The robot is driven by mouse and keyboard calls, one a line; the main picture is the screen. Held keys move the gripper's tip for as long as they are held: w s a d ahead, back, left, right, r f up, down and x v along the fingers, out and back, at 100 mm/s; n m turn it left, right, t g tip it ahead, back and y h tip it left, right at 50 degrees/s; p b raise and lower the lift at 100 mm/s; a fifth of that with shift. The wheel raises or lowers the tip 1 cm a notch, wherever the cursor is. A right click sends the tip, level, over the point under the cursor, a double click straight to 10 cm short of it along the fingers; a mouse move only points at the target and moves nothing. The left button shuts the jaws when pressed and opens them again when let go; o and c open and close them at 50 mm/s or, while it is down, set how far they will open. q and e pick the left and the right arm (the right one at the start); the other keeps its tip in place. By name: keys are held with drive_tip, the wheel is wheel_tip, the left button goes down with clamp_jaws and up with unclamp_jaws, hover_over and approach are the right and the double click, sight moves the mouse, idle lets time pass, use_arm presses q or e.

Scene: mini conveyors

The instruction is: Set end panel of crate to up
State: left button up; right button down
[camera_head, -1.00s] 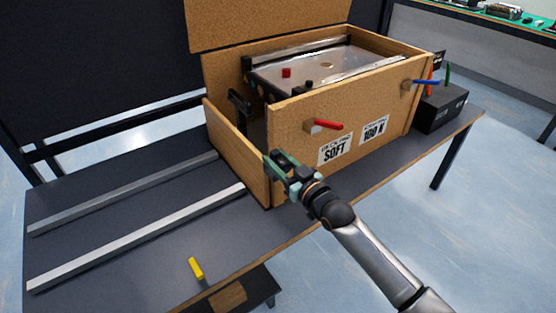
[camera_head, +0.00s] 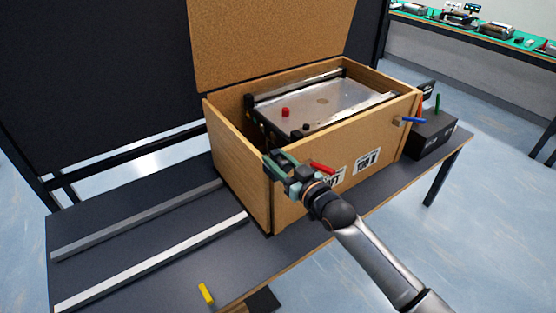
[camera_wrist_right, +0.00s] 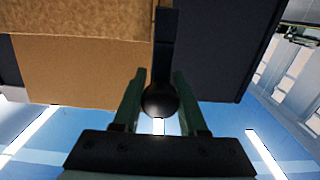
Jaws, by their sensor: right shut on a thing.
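The brown crate (camera_head: 338,178) stands on the dark table with its lid (camera_head: 265,45) raised at the back. Its end panel (camera_head: 238,172) is at the left end and stands upright, its top edge about level with the crate's rim. My right gripper (camera_head: 276,164) is at the panel's near upper corner, in front of the crate's front-left edge. In the right wrist view its fingers (camera_wrist_right: 160,97) are shut on a black ball-ended handle (camera_wrist_right: 160,100). How the handle joins the panel is hidden. My left gripper is not in view.
A mini conveyor (camera_head: 325,105) with a red knob sits inside the crate. Red (camera_head: 322,168) and blue (camera_head: 412,120) levers stick out of the front. Two metal rails (camera_head: 150,262) lie left of the crate; a yellow handle (camera_head: 206,293) is at the front. A black box (camera_head: 432,135) stands right.

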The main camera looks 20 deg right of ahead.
drive_tip(key=shift+w+r, duration=0.1)
drive_tip(key=shift+r, duration=0.45)
drive_tip(key=c, duration=0.8)
unclamp_jaws()
drive_tip(key=o, duration=0.3)
drive_tip(key=shift+f, duration=0.3)
drive_tip(key=shift+s+d+f, duration=0.1)
drive_tip(key=shift+s+d, duration=0.1)
drive_tip(key=shift+s, duration=0.35)
drive_tip(key=v, duration=1.1)
drive_tip(key=shift+s+b, duration=0.25)
drive_tip(key=shift+b, duration=0.1)
drive_tip(key=s+f+g+h, duration=0.1)
drive_tip(key=s+f+g, duration=0.1)
drive_tip(key=s+f, duration=0.5)
drive_tip(key=s+a+f+m+g+h, duration=0.1)
drive_tip(key=s+f+g, duration=0.2)
drive_tip(key=s+f, duration=0.3)
drive_tip(key=s+a+f+m+g+h, duration=0.1)
drive_tip(key=s+f+g+h, duration=0.1)
drive_tip(key=s+f, duration=0.5)
drive_tip(key=shift+s+a+f+g+p, duration=0.1)
drive_tip(key=shift+f+g, duration=0.05)
drive_tip(key=shift+f, duration=0.9)
drive_tip(key=shift+s+a+f+g+p, duration=0.1)
drive_tip(key=shift+f, duration=1)
drive_tip(key=shift+s+a+f+g+p, duration=0.1)
drive_tip(key=shift+s+f+g, duration=0.05)
drive_tip(key=shift+f, duration=0.9)
